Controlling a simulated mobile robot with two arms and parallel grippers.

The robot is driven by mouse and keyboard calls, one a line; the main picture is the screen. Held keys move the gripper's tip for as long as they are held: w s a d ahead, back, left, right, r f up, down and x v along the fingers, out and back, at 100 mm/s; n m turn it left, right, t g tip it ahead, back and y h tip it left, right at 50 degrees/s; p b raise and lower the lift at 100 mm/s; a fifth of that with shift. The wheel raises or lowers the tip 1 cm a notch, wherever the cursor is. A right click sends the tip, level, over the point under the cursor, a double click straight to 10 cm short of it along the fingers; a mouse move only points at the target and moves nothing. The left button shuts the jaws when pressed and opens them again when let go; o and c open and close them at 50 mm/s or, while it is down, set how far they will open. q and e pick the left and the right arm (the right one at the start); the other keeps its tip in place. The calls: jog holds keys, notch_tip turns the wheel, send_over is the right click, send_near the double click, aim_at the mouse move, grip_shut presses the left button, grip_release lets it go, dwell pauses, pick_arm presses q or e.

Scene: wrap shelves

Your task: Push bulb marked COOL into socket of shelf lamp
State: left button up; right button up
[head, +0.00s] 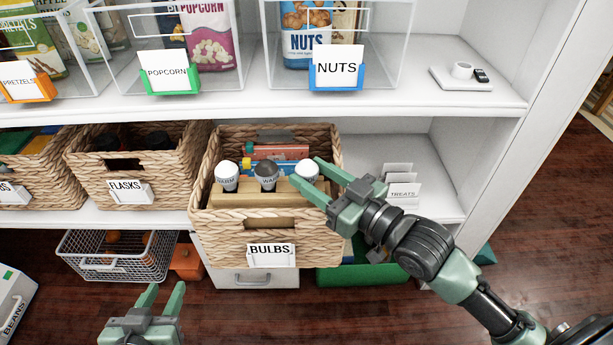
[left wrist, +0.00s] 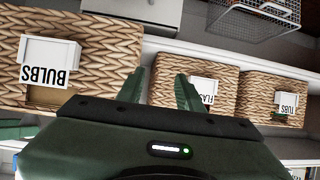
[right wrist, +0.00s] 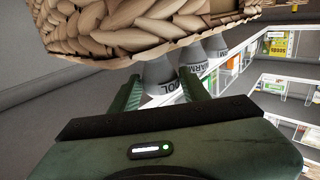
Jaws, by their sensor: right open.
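Three bulbs stand in a wooden holder in the wicker basket labelled BULBS (head: 222,226). The rightmost bulb (head: 309,167) is white; in the right wrist view the nearest bulb (right wrist: 158,72) shows letters ending in "OL", the rest hidden. My right gripper (head: 306,174) is open, its fingers either side of this bulb; contact cannot be told. The grey middle bulb (head: 266,170) and the white left bulb (head: 227,171) read WARM. A small white cup-like socket (head: 461,70) sits on a white plate at the upper shelf's right end. My left gripper (head: 164,292) is open and empty, low at the left.
Clear bins of POPCORN (head: 170,72) and NUTS (head: 337,68) fill the upper shelf left of the plate. The FLASKS basket (head: 128,190) stands left of the bulbs. TREATS cards (head: 403,193) stand right of the basket. A small black item (head: 481,75) lies beside the socket.

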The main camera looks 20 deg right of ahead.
jog(key=shift+x, duration=1.05)
grip_shut()
pick_arm(q)
jog(key=shift+w+d+r+t, duration=0.25)
jog(key=shift+w+r+t, duration=0.25)
jog(key=shift+r, duration=0.35)
